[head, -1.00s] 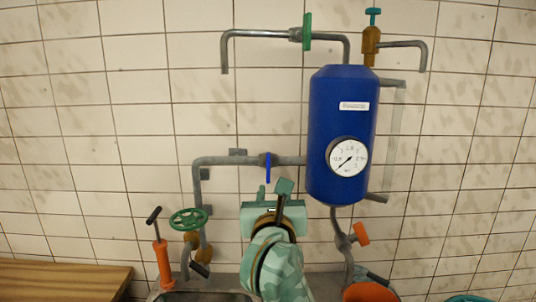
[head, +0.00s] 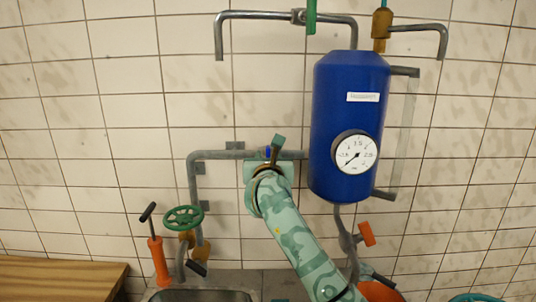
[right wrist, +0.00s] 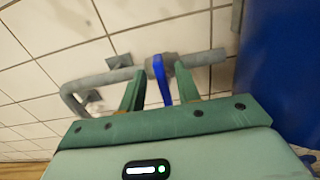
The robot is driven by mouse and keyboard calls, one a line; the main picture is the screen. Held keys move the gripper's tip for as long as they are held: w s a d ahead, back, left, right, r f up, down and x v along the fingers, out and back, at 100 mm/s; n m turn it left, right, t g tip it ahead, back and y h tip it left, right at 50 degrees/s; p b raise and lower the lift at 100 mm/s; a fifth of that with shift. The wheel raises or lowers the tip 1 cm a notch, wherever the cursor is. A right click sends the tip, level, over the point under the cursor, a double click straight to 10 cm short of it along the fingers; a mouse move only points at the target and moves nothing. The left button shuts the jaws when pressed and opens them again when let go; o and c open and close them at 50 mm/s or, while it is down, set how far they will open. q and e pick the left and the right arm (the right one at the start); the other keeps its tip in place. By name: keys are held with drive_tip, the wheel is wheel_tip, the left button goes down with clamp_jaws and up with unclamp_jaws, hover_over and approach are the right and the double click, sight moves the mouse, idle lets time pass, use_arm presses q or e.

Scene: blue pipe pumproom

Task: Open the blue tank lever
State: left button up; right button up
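The blue tank (head: 335,110) hangs on the tiled wall and also fills the right side of the right wrist view (right wrist: 280,75). A grey pipe (head: 222,155) runs left from it. The blue lever (right wrist: 163,82) sits on this pipe and points down in the right wrist view. In the head view my right gripper (head: 276,145) covers most of the lever. The right wrist view shows the gripper (right wrist: 160,90) open, with one finger on each side of the lever. I cannot tell if either finger touches it. My left gripper is not in view.
A green handwheel (head: 183,218) and an orange pump (head: 160,262) stand at lower left. An orange lever (head: 366,234) is below the tank. A wooden bench (head: 60,280) is at bottom left. A gauge (head: 355,152) is on the tank.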

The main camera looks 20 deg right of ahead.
drive_tip(key=shift+x, duration=1.3)
clamp_jaws()
